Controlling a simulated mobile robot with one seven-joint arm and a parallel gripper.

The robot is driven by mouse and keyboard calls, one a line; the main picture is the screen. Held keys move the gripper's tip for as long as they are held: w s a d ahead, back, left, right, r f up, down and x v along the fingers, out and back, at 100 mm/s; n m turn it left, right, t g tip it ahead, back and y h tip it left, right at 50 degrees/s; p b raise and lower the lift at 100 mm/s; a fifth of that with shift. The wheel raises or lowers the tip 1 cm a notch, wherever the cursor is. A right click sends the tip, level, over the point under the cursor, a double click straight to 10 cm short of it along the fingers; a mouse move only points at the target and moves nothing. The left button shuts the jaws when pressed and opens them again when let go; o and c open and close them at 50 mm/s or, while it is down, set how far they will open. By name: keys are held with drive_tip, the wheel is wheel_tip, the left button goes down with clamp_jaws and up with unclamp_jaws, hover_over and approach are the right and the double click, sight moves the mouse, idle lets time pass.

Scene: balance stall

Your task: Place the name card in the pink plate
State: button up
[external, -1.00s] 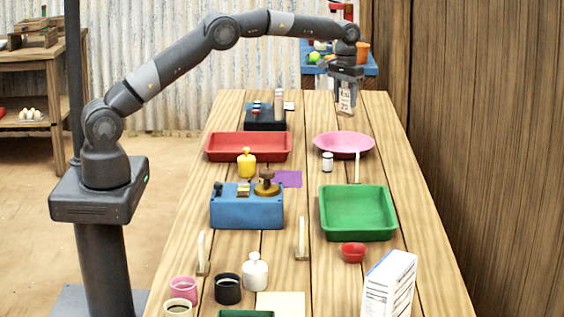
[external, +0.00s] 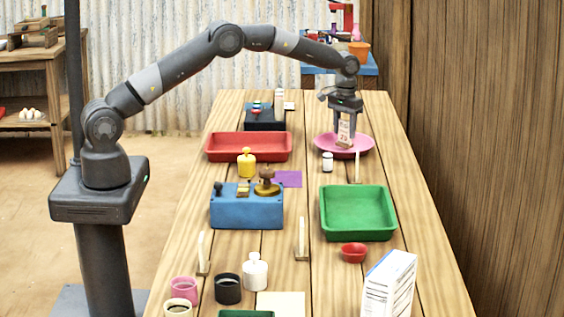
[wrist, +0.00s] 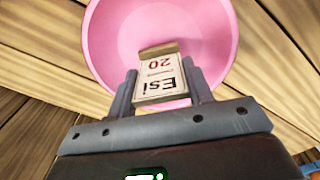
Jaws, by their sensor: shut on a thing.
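The name card (external: 344,133) is a small cream card with a brown base; in the wrist view (wrist: 159,77) it reads "Esi" and "20". My gripper (external: 346,136) is shut on the card, with one finger on each side of it. In the wrist view my gripper (wrist: 162,88) holds the card over the near part of the pink plate (wrist: 110,30). In the external view the pink plate (external: 364,146) lies on the table's far right part, below the card. I cannot tell whether the card's base touches the plate.
A red tray (external: 222,155) stands left of the plate. A small white jar (external: 327,162) and an upright white divider (external: 357,168) stand just in front of it. A green tray (external: 358,222) lies nearer. Bare table (external: 395,170) is right of the plate.

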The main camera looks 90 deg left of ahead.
drive_tip(key=shift+f, duration=0.2)
drive_tip(key=o, duration=1.1)
drive_tip(key=shift+c, duration=0.2)
drive_tip(key=shift+r, duration=3.55)
